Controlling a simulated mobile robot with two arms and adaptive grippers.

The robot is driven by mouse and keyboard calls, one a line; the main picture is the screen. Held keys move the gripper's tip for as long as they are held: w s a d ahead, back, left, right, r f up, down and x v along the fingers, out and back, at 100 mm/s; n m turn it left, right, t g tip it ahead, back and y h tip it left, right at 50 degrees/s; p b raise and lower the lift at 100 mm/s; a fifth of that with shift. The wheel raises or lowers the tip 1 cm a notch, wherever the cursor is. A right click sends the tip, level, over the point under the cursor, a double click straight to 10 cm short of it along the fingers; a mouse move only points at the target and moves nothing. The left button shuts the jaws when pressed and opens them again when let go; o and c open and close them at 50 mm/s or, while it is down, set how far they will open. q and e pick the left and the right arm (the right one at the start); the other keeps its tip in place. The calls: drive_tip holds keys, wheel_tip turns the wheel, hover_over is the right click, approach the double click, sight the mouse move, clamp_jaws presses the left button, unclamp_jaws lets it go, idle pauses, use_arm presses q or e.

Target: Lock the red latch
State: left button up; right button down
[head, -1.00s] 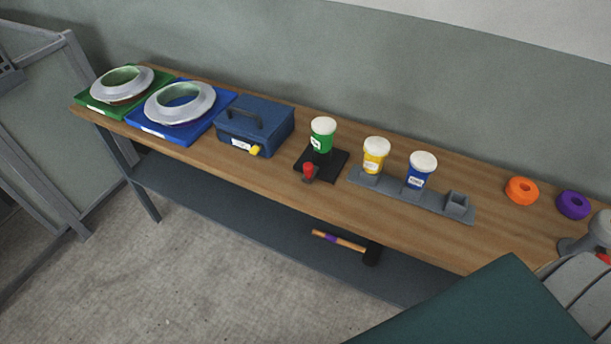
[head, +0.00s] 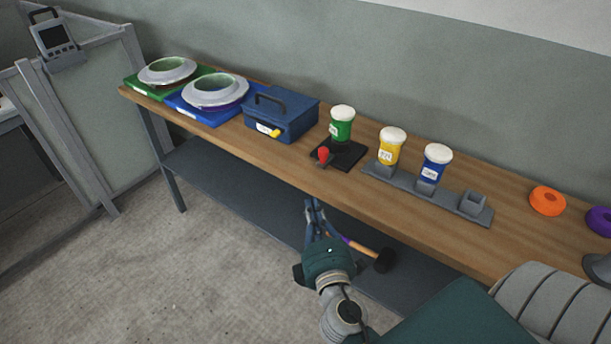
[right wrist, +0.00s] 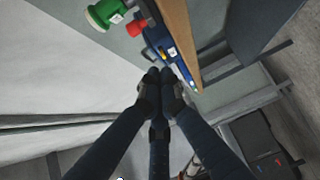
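The red latch (head: 323,154) is a small red knob at the front of a black base plate (head: 350,155) on the workbench. A green jar with a white lid (head: 341,125) stands upright on that plate. The red latch (right wrist: 137,27) and green jar (right wrist: 104,14) also show at the top of the right wrist view. My right gripper (head: 314,207) is below and in front of the bench edge, apart from the latch. In the right wrist view, its fingers (right wrist: 160,75) come together at the tips with nothing between them. My left gripper is not in view.
A blue toolbox (head: 290,115) with a yellow catch stands left of the latch. A grey rack (head: 450,204) with yellow and blue jars stands right. A hammer (head: 382,260) lies on the lower shelf (head: 230,190). The bench's front edge lies between my gripper and the latch.

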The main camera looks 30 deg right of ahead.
sight(321, 156)
drive_tip(key=w+d+p, duration=0.1)
drive_tip(key=w+d, duration=0.1)
drive_tip(key=w, duration=0.1)
drive_tip(key=w+d+r+p, duration=0.1)
drive_tip(key=w+d+p, duration=0.1)
drive_tip(key=w, duration=0.2)
drive_tip(key=w+d+r+p, duration=0.1)
drive_tip(key=w+d, duration=0.1)
drive_tip(key=w, duration=0.1)
drive_tip(key=shift+w+d+p, duration=0.2)
drive_tip(key=shift+d+p, duration=0.1)
drive_tip(key=shift+d, duration=0.1)
drive_tip(key=shift+w+d, duration=0.15)
drive_tip(key=shift+d, duration=0.4)
drive_tip(key=shift+w+d, duration=0.25)
drive_tip(key=shift+d, duration=0.35)
drive_tip(key=shift+w+d, duration=0.25)
drive_tip(key=shift+d, duration=0.35)
